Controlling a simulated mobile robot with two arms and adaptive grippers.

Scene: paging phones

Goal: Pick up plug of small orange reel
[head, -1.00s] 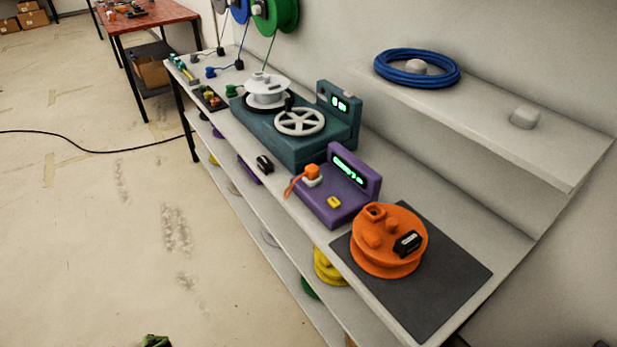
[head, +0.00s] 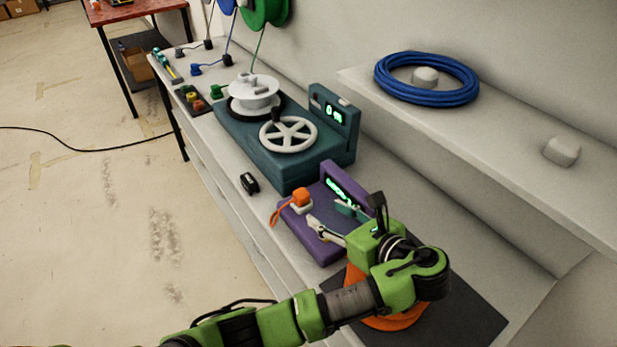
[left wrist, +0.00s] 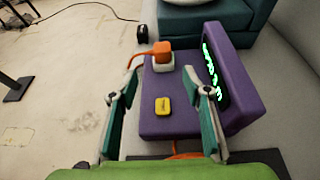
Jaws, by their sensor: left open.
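The orange plug (head: 301,197) sits on a small white socket block (head: 301,208) on the purple tester (head: 318,245), with an orange cord hanging to its left. The plug also shows in the left wrist view (left wrist: 161,48), beyond the fingertips. The orange reel (head: 388,322) is on the dark mat (head: 465,318), mostly hidden by my left arm. My left gripper (head: 330,217) is open and empty over the purple tester, pointing toward the plug; its spread fingers show in the left wrist view (left wrist: 160,75). My right gripper is out of view.
A yellow button (left wrist: 163,106) is on the purple tester between my fingers. The tester's raised display panel (left wrist: 222,75) is close to the right finger. A teal winding machine (head: 285,150) stands behind. A small black object (head: 250,183) lies near the bench edge.

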